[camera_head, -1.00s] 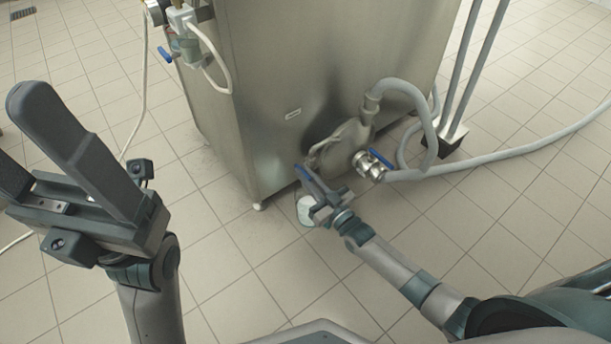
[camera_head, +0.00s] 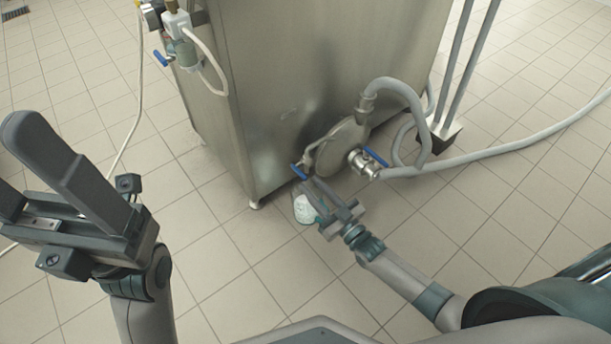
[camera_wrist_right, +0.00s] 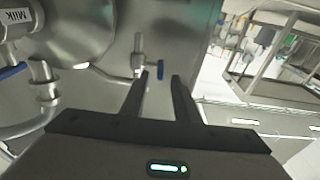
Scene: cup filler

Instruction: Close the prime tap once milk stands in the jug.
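The prime tap (camera_head: 299,171), with a blue lever, sits low on the steel machine beside the round pump housing. In the right wrist view, its blue lever (camera_wrist_right: 160,72) shows just past and between my fingertips. I cannot tell whether they touch. The jug (camera_head: 304,208) stands on the floor below the tap and looks whitish; its milk level is unclear. My right gripper (camera_head: 335,193) is open beside the tap and above the jug's right side; its fingers (camera_wrist_right: 160,80) are apart with nothing between them. My left gripper (camera_head: 45,175) is open and empty, raised at the left.
The pump housing (camera_head: 343,150) has a second blue-handled valve (camera_head: 371,163) and a grey hose (camera_head: 480,155) running right. Another blue-handled valve (camera_head: 163,57) hangs at the machine's upper left corner. The tiled floor in front is mostly clear.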

